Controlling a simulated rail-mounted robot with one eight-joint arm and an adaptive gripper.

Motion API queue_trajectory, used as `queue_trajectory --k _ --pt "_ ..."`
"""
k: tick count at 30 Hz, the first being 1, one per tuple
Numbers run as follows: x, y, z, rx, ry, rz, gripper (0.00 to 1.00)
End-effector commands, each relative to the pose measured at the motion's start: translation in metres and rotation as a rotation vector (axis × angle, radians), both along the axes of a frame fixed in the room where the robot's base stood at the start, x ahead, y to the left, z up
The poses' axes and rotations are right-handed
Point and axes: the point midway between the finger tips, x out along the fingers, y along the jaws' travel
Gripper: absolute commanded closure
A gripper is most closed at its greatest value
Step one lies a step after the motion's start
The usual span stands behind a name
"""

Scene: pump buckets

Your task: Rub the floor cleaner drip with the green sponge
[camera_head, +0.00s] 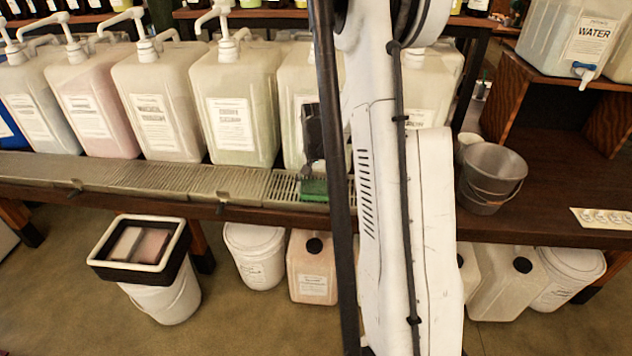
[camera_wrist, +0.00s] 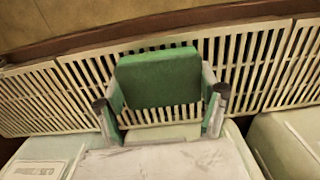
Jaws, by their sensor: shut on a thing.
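The green sponge (camera_head: 314,189) is at the slatted drip tray (camera_head: 240,181), in front of a pump container (camera_head: 297,90) that my arm partly covers. My gripper (camera_head: 312,165) is above the sponge and shut on it. In the wrist view the sponge (camera_wrist: 158,78) sits between the two fingers of my gripper (camera_wrist: 161,98), over the pale slats of the tray (camera_wrist: 255,65). I cannot tell whether the sponge touches the slats. No drip can be made out; the sponge and my arm hide part of the tray.
Several pump containers (camera_head: 236,100) stand in a row behind the tray. A grey bucket (camera_head: 490,178) and a water container (camera_head: 575,40) are on the right. Below the bench are a white bucket (camera_head: 165,300) with a black-and-white bin (camera_head: 104,271) on it, and several jugs.

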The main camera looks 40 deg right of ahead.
Motion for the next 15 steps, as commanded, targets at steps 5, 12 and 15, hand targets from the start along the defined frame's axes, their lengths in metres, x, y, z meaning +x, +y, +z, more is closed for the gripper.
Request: queue_trajectory --k 5,12,15 --pt "-0.007 0.001 -0.001 0.0 0.0 -0.007 0.53" --pt "0.011 -0.012 -0.002 0.0 0.0 0.0 0.53" --pt "0.017 -0.018 0.002 -0.001 -0.001 0.002 0.53"
